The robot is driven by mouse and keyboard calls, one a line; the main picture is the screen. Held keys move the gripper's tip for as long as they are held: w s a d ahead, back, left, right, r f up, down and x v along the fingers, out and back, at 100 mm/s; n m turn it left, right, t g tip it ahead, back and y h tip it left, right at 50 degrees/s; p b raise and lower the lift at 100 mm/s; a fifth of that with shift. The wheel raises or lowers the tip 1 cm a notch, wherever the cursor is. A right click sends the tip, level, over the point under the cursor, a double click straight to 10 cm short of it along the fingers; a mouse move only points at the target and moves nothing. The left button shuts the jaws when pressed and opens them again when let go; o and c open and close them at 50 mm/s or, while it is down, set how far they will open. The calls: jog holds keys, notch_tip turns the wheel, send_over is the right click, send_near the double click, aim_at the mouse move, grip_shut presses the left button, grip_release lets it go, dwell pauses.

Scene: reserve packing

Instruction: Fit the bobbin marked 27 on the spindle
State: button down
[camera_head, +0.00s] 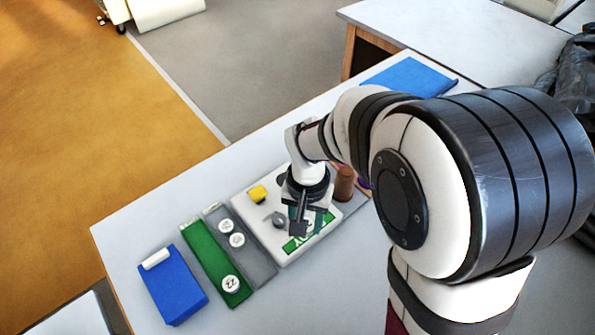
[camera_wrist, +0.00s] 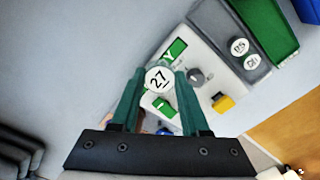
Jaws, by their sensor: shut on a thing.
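The bobbin marked 27 (camera_wrist: 158,79) is a white-topped disc between the green fingers of my gripper (camera_wrist: 160,76), its number facing the wrist camera. My gripper (camera_head: 308,218) is shut on it, over the right part of a white board (camera_head: 250,222). No other spindle is clearly visible.
The board bears a yellow block (camera_head: 258,193) and green labels (camera_wrist: 175,49). Left of it are a grey tray (camera_head: 259,267) with two white-topped bobbins (camera_head: 226,226), a green tray (camera_head: 203,246) with another, and a blue box (camera_head: 172,292). A brown cylinder (camera_head: 344,184) stands right.

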jog(key=w+a, duration=0.2)
jog(key=w, duration=0.3)
jog(key=w+a, duration=0.2)
jog(key=w, duration=0.4)
jog(key=w+a, duration=0.2)
jog(key=w, duration=0.3)
jog(key=shift+w+f, duration=0.3)
jog(key=shift+w, duration=0.05)
jog(key=shift+w+a+f, duration=0.1)
jog(key=shift+w+f, duration=0.05)
jog(key=shift+f, duration=2)
jog(key=shift+f, duration=0.2)
jog(key=shift+f, duration=0.55)
jog(key=shift+f, duration=0.35)
grip_release()
